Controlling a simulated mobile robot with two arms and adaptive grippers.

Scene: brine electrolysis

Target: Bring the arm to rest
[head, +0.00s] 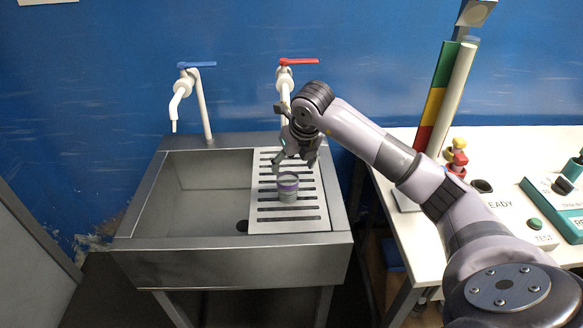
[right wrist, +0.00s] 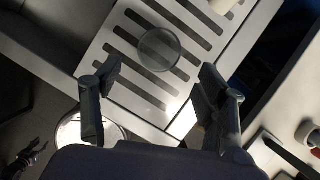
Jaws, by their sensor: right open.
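My right gripper (head: 295,155) is above the slotted drainboard at the right of the sink. In the right wrist view its two fingers (right wrist: 153,98) are spread apart with nothing between them. My right arm reaches in from the lower right over the white bench. My left gripper is not in view.
The steel sink (head: 140,205) has an empty basin left of the slotted drainboard (head: 320,215). A blue-handled tap (head: 203,105) and a red-handled tap (head: 299,62) stand behind it. The white bench (head: 520,150) at right carries a green-yellow-red column (head: 437,95) and a green button panel (head: 540,195).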

